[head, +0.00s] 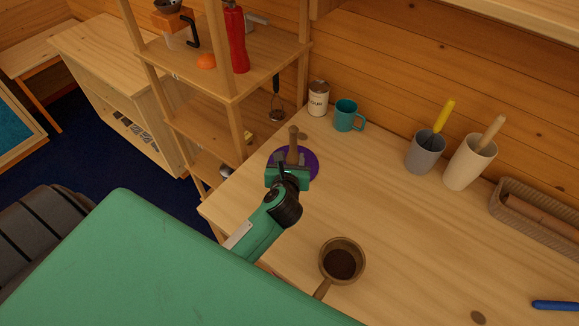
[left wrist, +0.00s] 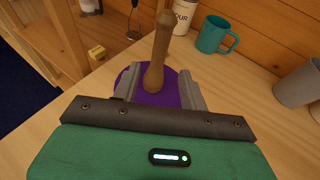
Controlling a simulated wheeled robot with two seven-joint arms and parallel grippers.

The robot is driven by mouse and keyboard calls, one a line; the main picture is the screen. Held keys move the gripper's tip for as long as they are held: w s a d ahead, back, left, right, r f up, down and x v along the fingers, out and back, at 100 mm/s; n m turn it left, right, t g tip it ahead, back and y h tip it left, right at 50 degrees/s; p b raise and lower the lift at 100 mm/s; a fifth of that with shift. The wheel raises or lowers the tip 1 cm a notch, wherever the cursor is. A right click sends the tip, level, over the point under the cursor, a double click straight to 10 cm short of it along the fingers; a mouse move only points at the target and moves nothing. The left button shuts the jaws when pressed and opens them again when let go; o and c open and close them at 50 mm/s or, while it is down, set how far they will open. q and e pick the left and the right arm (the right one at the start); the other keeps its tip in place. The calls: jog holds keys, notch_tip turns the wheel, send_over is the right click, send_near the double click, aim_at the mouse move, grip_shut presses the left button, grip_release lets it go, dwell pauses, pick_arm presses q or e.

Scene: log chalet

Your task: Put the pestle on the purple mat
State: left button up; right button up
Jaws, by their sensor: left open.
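The brown wooden pestle (head: 293,146) stands upright on the round purple mat (head: 312,162) near the table's left end. In the left wrist view the pestle (left wrist: 160,50) has its lower end on the purple mat (left wrist: 172,97). My left gripper (head: 288,172) is open, low over the mat. Its two fingers (left wrist: 156,84) are on either side of the pestle's lower end, with gaps showing between. Part of the mat is hidden behind the gripper. My right gripper is not in view.
A grey cup (head: 425,155), a cream cup (head: 468,165) and a basket (head: 535,222) stand farther right. A brown handled pan (head: 358,247) sits in front. The middle of the table is clear.

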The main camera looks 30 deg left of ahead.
pick_arm(q)
jog(key=shift+v, duration=1.4)
